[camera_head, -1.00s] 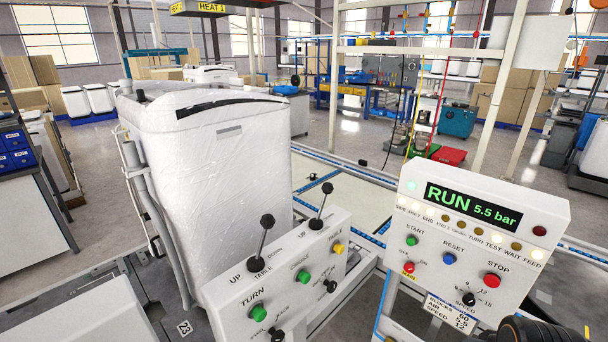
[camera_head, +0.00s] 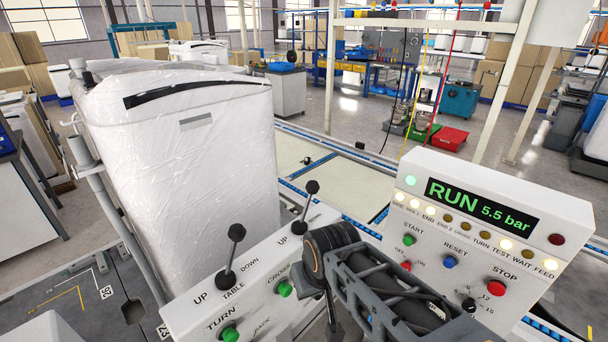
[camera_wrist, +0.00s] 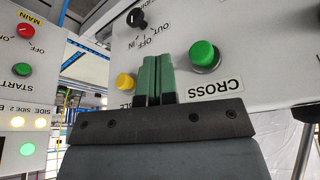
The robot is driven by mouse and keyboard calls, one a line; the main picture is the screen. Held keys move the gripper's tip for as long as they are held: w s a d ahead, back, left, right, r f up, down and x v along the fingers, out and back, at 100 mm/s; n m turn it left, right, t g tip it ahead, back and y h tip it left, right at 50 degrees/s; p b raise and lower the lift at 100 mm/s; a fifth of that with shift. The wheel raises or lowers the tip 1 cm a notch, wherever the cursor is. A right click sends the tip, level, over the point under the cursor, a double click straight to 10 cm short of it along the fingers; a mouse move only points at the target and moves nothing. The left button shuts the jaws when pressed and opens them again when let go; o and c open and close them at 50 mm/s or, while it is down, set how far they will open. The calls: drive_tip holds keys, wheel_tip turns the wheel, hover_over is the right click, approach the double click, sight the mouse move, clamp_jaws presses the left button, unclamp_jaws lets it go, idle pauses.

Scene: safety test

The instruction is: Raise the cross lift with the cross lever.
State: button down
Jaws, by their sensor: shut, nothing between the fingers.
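The white lever panel (camera_head: 190,312) stands at the bottom centre of the head view. Its left black-knobbed lever (camera_head: 232,250) is marked TABLE, with UP and DOWN. A second black-knobbed lever (camera_head: 306,208) stands to the right, with UP beside it; the rest of its label is hidden. Both levers lean slightly right. My arm covers the panel's right part. In the wrist view my gripper's green fingers (camera_wrist: 158,60) are together and empty, before the panel face between a yellow button (camera_wrist: 125,82) and a green button (camera_wrist: 203,55) beside the CROSS label (camera_wrist: 215,90). No lever shows there. The cross lift is not identifiable.
A white control box (camera_head: 480,210) reads RUN 5.5 bar and has START, RESET and STOP buttons, close right of my arm. A large plastic-wrapped white unit (camera_head: 185,180) stands behind the lever panel. A conveyor line with blue rollers (camera_head: 330,147) runs behind.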

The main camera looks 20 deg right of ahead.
drive_tip(key=shift+s+d, duration=0.1)
drive_tip(key=shift+d, duration=0.05)
drive_tip(key=w+d+r+n+y+p, duration=0.2)
drive_tip(key=w+d+r, duration=0.4)
drive_tip(key=d+r, duration=0.3)
drive_tip(key=w+d+r+n+y+p, duration=0.2)
drive_tip(key=w+d+r+y, duration=0.3)
drive_tip(key=d+r, duration=0.5)
wheel_tip(320, 180, up, 2)
drive_tip(key=shift+w+p, duration=0.35)
drive_tip(key=shift+w, duration=0.8)
